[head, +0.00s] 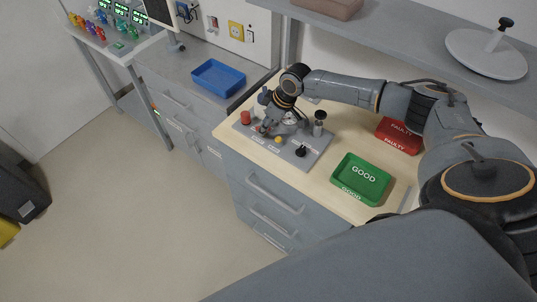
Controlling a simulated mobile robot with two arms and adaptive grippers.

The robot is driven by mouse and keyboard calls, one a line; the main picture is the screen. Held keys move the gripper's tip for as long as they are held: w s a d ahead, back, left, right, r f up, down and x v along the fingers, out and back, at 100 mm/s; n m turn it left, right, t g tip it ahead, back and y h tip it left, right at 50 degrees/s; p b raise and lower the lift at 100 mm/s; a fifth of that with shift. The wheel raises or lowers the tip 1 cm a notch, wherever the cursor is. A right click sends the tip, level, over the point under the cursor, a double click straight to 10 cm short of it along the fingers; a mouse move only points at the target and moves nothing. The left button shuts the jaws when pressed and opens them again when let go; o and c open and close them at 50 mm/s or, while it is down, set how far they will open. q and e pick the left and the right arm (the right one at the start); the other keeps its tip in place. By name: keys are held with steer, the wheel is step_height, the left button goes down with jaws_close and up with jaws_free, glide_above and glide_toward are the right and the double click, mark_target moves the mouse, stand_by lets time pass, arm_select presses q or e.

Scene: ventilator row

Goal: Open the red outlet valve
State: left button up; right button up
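A grey panel (305,161) lies on the wooden-topped counter. It carries a red knob-like part (245,118) at its left end, a yellow part (278,139), a black knob (300,151) and a metal post with a dark top (319,124). My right gripper (265,127) is down over the left half of the panel, just right of the red part. A small red patch shows by its fingertips, and I cannot tell whether they touch it. The fingers are too small and partly hidden to tell open from shut. My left gripper is not in view.
A green tray marked GOOD (362,180) and a red tray marked FAULTY (399,135) stand right of the panel. A blue tray (218,77) sits on the grey counter to the left. A shelf (400,38) hangs above the counter.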

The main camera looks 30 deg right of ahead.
steer(key=m, duration=0.1)
steer(key=m+h, duration=0.1)
steer(key=shift+s+a+r+m+t+p, duration=0.1)
steer(key=shift+a+m+t+p, duration=0.05)
steer(key=shift+m+t+p, duration=0.2)
steer(key=b+v, duration=0.3)
steer(key=v, duration=1)
steer(key=s+a+f+n+y, duration=0.1)
steer(key=s+a+f, duration=0.2)
steer(key=a+f, duration=1.15)
arm_select(q)
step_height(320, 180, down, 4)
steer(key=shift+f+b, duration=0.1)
steer(key=shift+b, duration=0.9)
arm_select(e)
steer(key=s+d+f+m, duration=0.1)
steer(key=s+f, duration=0.5)
steer(key=f, duration=0.4)
steer(key=s+f+m+h, duration=0.1)
steer(key=s+f, duration=0.5)
steer(key=f, duration=0.5)
steer(key=shift+d+m+h, duration=0.3)
steer(key=shift+d+m, duration=0.05)
steer(key=shift+d, duration=0.05)
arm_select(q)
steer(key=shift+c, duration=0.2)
arm_select(e)
steer(key=shift+s, duration=0.15)
